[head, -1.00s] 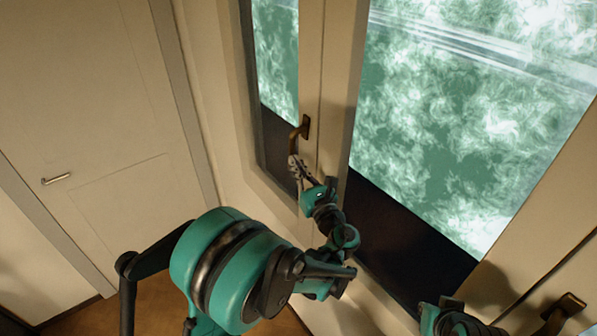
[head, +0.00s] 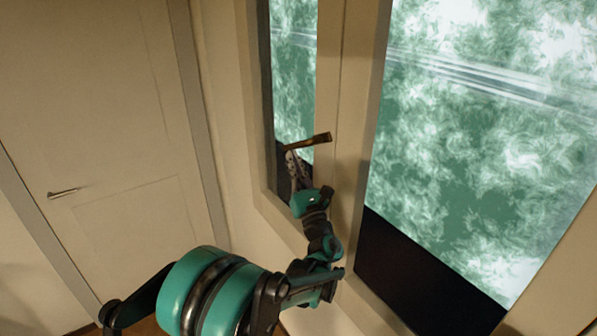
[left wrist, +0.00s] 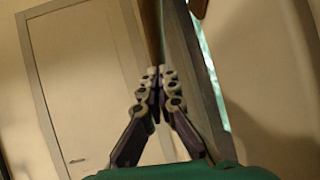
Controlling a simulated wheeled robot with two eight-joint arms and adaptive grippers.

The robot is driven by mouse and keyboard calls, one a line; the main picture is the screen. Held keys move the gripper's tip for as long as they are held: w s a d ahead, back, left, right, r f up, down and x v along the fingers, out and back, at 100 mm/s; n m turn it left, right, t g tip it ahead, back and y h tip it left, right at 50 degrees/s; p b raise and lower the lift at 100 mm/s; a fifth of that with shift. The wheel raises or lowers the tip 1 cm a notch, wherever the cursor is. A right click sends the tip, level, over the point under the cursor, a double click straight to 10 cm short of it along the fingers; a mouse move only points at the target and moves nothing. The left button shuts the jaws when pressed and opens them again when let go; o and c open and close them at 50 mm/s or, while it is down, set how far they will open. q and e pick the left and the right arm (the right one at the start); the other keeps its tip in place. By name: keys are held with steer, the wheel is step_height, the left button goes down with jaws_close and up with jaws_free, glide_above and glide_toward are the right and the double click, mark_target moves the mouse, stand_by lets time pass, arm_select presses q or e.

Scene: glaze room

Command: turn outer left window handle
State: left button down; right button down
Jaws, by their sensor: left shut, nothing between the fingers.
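The outer left window handle (head: 308,142) is a brass-brown lever on the pale window frame in the head view. It lies nearly level, its free end pointing left and slightly down. My left gripper (head: 290,156) is shut and empty, its fingertips just under the free end of the lever. Whether they touch it, I cannot tell. In the left wrist view the fingers of my left gripper (left wrist: 160,76) are together, with a brown strip above them that I cannot name surely. My right gripper is out of view.
A pale door (head: 110,130) with a metal door handle (head: 63,193) stands at the left. The large window pane (head: 480,130) fills the right, with a dark panel (head: 420,275) beneath it. The door also shows in the left wrist view (left wrist: 85,80).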

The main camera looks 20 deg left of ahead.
mark_target(287, 146)
arm_select(q)
steer(key=shift+w+a+r, duration=0.35)
steer(key=shift+a+r, duration=0.1)
steer(key=shift+r, duration=0.15)
steer(key=shift+w+a+r, duration=0.3)
steer(key=shift+a+r, duration=0.1)
steer(key=shift+r, duration=0.2)
steer(key=shift+w+a+r, duration=0.2)
steer(key=shift+a+r, duration=0.1)
steer(key=shift+r, duration=0.3)
steer(key=shift+r, duration=0.1)
step_height(287, 146, down, 14)
steer(key=s+a+b, duration=0.1)
steer(key=s+b, duration=0.1)
steer(key=b, duration=0.2)
steer(key=shift+a, duration=0.35)
steer(key=shift+r, duration=0.1)
